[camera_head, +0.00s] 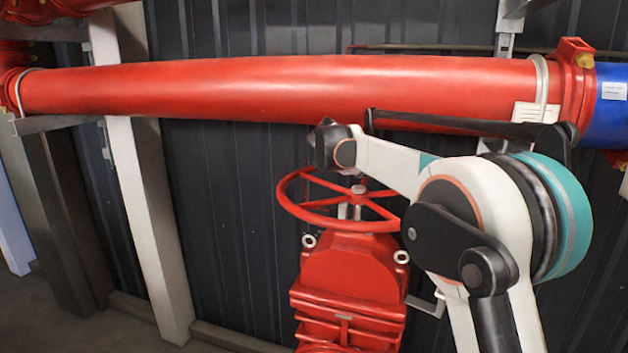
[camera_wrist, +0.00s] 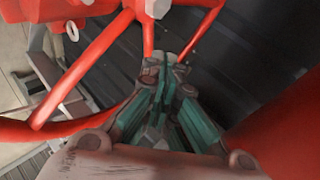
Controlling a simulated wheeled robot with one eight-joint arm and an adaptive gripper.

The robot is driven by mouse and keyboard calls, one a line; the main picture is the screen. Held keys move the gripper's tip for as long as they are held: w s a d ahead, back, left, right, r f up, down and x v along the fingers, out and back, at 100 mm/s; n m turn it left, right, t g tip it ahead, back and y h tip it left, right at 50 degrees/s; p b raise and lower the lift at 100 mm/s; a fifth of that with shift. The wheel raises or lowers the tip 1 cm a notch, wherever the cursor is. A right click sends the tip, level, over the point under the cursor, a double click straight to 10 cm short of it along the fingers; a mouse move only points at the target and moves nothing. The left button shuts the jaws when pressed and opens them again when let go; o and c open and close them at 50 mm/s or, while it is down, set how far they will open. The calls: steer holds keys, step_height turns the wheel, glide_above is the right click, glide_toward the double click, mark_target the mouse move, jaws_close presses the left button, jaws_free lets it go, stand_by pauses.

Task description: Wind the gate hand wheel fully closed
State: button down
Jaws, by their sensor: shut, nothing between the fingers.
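The red gate hand wheel (camera_head: 340,218) lies roughly level on top of the red valve body (camera_head: 350,270) in the head view, below the large pipe. In the wrist view its spokes (camera_wrist: 88,68) run up toward a pale hub (camera_wrist: 157,7), and part of its rim shows at the left (camera_wrist: 15,131). My gripper (camera_wrist: 165,64) shows in the wrist view with its teal and grey fingers together and nothing between them. The fingertips are close to the spokes; I cannot tell whether they touch. In the head view I cannot make out the gripper.
A large red pipe (camera_head: 280,88) crosses above the wheel, with a blue section (camera_head: 611,105) at the right. A dark corrugated wall (camera_head: 235,190) stands behind. A pale post (camera_head: 150,220) stands left of the valve, with open floor (camera_head: 80,330) at the lower left.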

steer(key=s+d+n+g+y, duration=0.15)
steer(key=s+n, duration=0.25)
steer(key=s, duration=0.5)
steer(key=s+d+n+y, duration=0.1)
steer(key=s+d+n, duration=0.2)
steer(key=s, duration=0.7)
steer(key=s+d+n+y, duration=0.15)
steer(key=s+n, duration=0.25)
steer(key=s, duration=0.5)
steer(key=s+f+n+y, duration=0.1)
steer(key=s+f+n, duration=0.5)
steer(key=s, duration=0.7)
steer(key=s+f+n+y, duration=0.1)
steer(key=s+f+n, duration=0.4)
steer(key=s+f, duration=0.65)
step_height(320, 180, down, 32)
steer(key=s+b, duration=0.2)
steer(key=b, duration=3.2)
steer(key=shift+a+b, duration=0.25)
steer(key=shift+b, duration=0.15)
steer(key=shift+d+r, duration=0.1)
steer(key=shift+r, duration=0.05)
